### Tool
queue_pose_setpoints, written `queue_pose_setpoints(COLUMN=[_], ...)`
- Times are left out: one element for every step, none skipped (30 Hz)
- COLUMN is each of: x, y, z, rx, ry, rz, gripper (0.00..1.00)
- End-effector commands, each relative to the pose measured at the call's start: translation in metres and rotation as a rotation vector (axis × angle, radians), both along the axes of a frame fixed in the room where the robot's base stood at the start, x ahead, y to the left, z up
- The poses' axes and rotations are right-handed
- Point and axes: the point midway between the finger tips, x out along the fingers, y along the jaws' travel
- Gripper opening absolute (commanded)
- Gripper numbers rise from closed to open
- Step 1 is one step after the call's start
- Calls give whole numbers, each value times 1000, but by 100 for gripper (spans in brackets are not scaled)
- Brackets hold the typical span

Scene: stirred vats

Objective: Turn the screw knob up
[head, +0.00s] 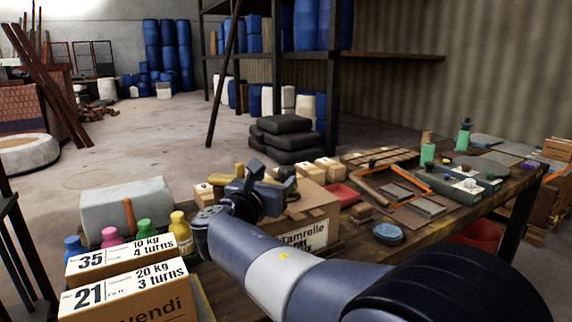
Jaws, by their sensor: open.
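My gripper (266,178) is open and held above the near left part of the wooden table (458,212), over a cardboard box. Nothing shows between its fingers. A dark grey box (484,190) with small coloured and white round parts on top stands on the right part of the table, well away from my gripper. I cannot tell whether one of these parts is the screw knob, as they are too small. My arm crosses the lower middle of the view and hides part of the table.
A printed cardboard box (318,212), a blue round dish (388,233) and an orange-edged tray (372,168) lie on the table. Open floor (130,150) lies behind.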

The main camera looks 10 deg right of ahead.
Motion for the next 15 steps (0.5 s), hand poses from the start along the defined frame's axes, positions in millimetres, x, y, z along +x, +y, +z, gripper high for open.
queue_pose_setpoints(x=[7,11,17,22,27,34,38,43,50,54,58,63,66,69,72], y=[-5,-9,-13,-16,-20,-24,-28,-30,-35,-38,-40,-44,-46,-47,-50], z=[-2,-3,-3,-3,-3,-3,-3,-3,-3,-3,-3,-2,-2,-2,-2], rx=[0,0,0,1,1,1,0,0,0,1,1,1,1,1,1], ry=[1,1,0,1,1,1,0,1,1,1,1,1,1,1,1], rz=[-2,-4,-4,-4,-5,-4,-5,-3,-4,-3,-2,-3,-2,-1,-1], gripper=[59,59,59,59,59,59,59,59,59,59,59,59,59,59,59])
